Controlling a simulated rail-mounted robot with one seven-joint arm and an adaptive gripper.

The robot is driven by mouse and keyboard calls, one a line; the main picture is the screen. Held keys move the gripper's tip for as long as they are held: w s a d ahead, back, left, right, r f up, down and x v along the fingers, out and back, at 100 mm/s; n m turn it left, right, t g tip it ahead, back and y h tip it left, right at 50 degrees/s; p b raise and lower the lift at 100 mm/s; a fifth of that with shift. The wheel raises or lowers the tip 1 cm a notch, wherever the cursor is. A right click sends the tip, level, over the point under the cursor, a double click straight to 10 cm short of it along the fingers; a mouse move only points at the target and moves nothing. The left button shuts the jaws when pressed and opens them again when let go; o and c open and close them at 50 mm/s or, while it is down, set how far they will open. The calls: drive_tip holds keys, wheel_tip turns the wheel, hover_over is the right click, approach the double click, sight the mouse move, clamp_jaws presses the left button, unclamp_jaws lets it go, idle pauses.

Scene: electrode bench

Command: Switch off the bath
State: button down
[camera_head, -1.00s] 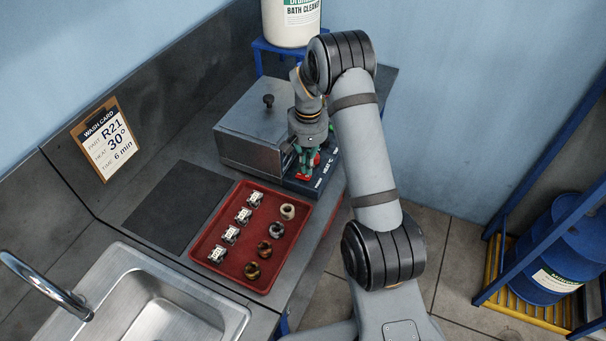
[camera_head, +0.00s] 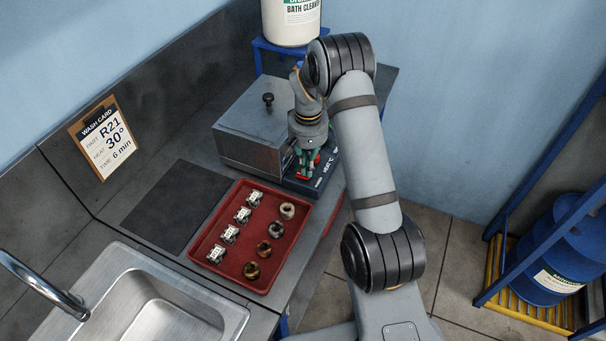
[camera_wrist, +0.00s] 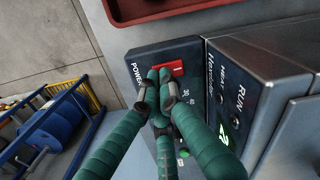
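The bath (camera_head: 250,135) is a grey metal box with a black-knobbed lid, standing on the bench. A dark control panel (camera_head: 322,182) sits in front of it. In the wrist view the panel (camera_wrist: 142,54) carries a red switch (camera_wrist: 178,68) beside the word POWER, with a light mark on its right part. My gripper (camera_wrist: 160,78) has green fingers drawn together, with nothing visible between them. Its tips are over the switch's left end and hide part of it; I cannot tell if they touch. My gripper also shows at the panel in the head view (camera_head: 305,172).
A red tray (camera_head: 222,268) with several metal parts and rings lies in front of the panel. In the wrist view, a display unit (camera_wrist: 255,75) with a lit green readout stands right of the panel. A sink (camera_head: 165,300) is at the lower left; a dark mat (camera_head: 180,205) lies clear.

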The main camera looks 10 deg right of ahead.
drive_tip(key=shift+s+f+b, duration=0.1)
drive_tip(key=shift+f+b, duration=0.35)
drive_tip(key=shift+f, duration=0.05)
drive_tip(key=shift+r, duration=0.15)
drive_tip(key=shift+r+p, duration=0.55)
drive_tip(key=shift+p, duration=0.05)
drive_tip(key=shift+r+p, duration=1.9)
drive_tip(key=shift+r, duration=0.95)
drive_tip(key=shift+f, duration=0.2)
